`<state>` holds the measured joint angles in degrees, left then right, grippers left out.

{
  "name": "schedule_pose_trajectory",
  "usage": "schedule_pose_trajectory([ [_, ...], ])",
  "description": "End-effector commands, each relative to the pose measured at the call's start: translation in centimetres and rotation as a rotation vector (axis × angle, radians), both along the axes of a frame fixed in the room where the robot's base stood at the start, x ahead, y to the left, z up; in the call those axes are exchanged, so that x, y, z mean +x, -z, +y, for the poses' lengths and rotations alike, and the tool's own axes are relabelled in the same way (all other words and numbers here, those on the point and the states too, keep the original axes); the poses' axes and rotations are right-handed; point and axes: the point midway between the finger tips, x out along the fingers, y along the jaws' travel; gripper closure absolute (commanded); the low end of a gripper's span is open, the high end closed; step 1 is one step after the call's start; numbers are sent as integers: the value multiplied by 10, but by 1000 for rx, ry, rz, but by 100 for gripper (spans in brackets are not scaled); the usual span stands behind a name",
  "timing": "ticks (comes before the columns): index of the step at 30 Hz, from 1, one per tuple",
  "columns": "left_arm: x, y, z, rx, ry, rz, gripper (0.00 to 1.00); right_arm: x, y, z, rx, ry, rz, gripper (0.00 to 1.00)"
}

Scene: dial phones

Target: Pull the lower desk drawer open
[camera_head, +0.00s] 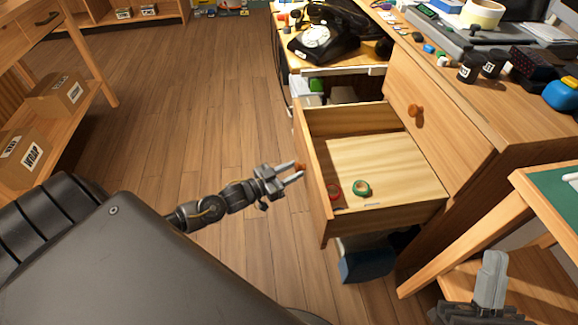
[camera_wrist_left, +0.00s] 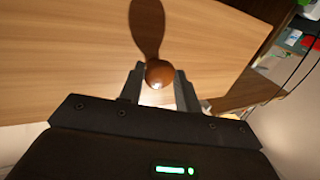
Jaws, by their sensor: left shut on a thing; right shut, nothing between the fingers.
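The lower desk drawer (camera_head: 385,165) stands pulled out from the desk, with its inside showing. Its round wooden knob (camera_head: 299,167) is between the fingers of my left gripper (camera_head: 292,173). In the left wrist view the brown knob (camera_wrist_left: 159,73) sits between the two dark fingertips of my left gripper (camera_wrist_left: 160,84), in front of the drawer's wooden face (camera_wrist_left: 80,65). My right gripper (camera_head: 490,285) is at the lower right, away from the drawer, shut and empty.
A green tape roll (camera_head: 362,188) and a red one (camera_head: 334,191) lie in the drawer. The upper drawer (camera_head: 440,110) is closed. A black dial phone (camera_head: 322,38) stands behind. A blue bin (camera_head: 364,262) is below. The wooden floor (camera_head: 170,110) at left is clear.

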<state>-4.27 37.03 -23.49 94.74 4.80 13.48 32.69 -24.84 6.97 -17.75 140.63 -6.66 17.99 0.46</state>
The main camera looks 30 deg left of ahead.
Motion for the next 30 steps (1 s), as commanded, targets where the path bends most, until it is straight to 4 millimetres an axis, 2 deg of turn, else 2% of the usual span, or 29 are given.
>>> schedule_pose_trajectory([
  [16,-2,0,-2,0,18,-1,100,2,3,3,-17,-7,31,100],
  [17,-2,0,-2,0,18,-1,64,2,3,3,-17,-7,31,100],
  [21,-2,0,-1,0,17,-1,46,2,3,3,-17,-7,31,100],
  [30,-3,0,0,0,16,0,46,2,2,3,-17,-7,31,100],
])
